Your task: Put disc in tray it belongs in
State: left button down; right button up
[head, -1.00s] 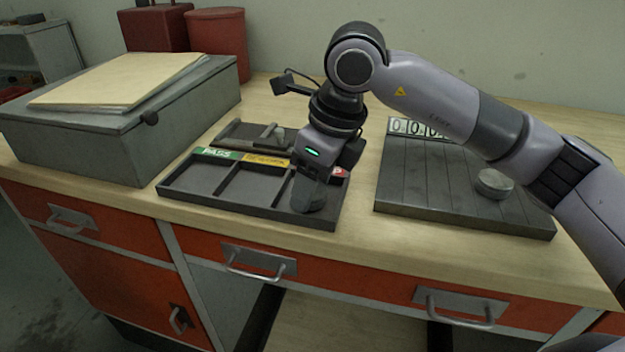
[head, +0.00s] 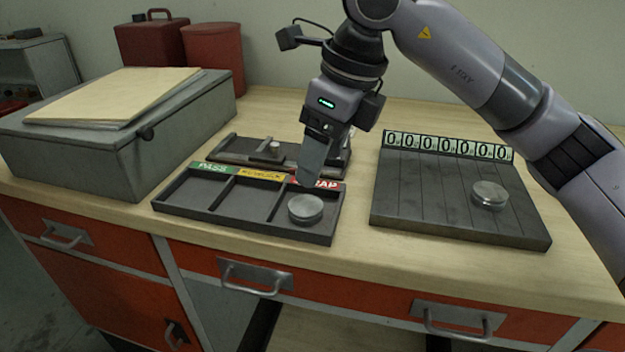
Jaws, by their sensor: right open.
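A grey metal disc (head: 306,209) lies in the right compartment of the sorting tray (head: 222,224), the one with the red label ending in "AP". The left compartment has a green PASS label and the middle one a yellow label. My right gripper (head: 313,180) is open and empty, just above and behind this disc, apart from it; its fingers cover part of the red label. A second disc (head: 489,195) sits on the right side of a grooved dark plate (head: 420,205) with a row of zero readouts. My left gripper is not in view.
A dark fixture with a small knob (head: 274,150) stands behind the tray. A grey box (head: 120,140) with a tan folder is at the left, with a red case (head: 150,45) and red bin (head: 213,60) behind. Bench top is clear between tray and plate.

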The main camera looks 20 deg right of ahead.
jog(key=shift+v, duration=1.9)
